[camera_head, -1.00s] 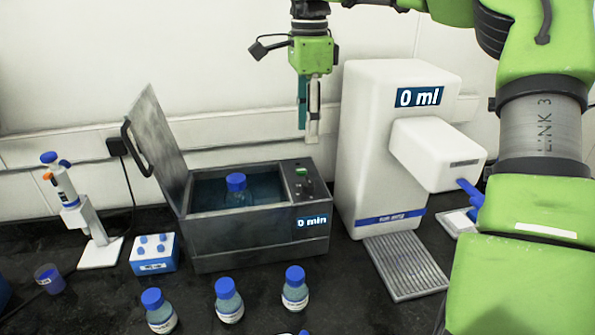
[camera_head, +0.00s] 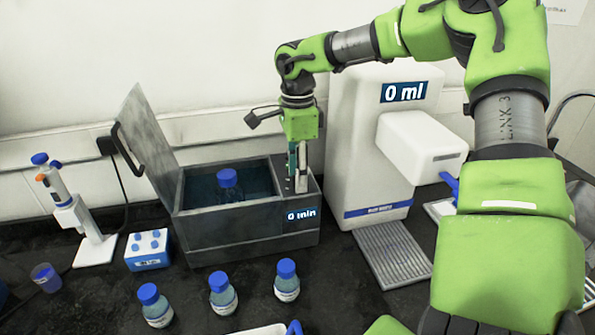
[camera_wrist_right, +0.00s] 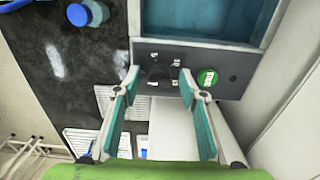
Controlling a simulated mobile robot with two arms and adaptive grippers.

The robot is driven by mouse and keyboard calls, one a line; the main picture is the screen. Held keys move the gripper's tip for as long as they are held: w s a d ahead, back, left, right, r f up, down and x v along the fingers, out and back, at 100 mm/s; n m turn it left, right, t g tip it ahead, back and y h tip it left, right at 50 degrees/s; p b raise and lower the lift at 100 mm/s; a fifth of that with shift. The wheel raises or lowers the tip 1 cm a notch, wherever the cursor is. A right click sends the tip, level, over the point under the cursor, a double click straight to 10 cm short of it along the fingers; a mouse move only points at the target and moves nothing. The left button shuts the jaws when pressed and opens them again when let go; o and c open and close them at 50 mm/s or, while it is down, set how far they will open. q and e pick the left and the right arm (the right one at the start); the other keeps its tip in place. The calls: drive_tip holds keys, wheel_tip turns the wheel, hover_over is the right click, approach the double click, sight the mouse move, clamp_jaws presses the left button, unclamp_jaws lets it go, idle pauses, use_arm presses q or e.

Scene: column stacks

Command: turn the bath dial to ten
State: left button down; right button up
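The grey water bath (camera_head: 240,238) stands with its lid raised and a blue-capped bottle (camera_head: 228,183) in its water. Its display reads "0 min". My right gripper (camera_head: 297,186) points down over the bath's right-hand control panel and hides the dial in the head view. In the right wrist view the gripper (camera_wrist_right: 160,84) is open, with one teal-padded fingertip on each side of the dark dial (camera_wrist_right: 158,73). I cannot tell whether the fingertips touch it. A green button (camera_wrist_right: 207,77) sits beside the dial. My left gripper is not in view.
A white dispenser (camera_head: 365,150) reading "0 ml" stands close to the right of the bath. The raised lid (camera_head: 150,150) is at the left. Several blue-capped bottles (camera_head: 222,300) stand in front. A pipette stand (camera_head: 95,250) and blue tube rack (camera_head: 148,262) are at left.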

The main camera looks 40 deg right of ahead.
clamp_jaws()
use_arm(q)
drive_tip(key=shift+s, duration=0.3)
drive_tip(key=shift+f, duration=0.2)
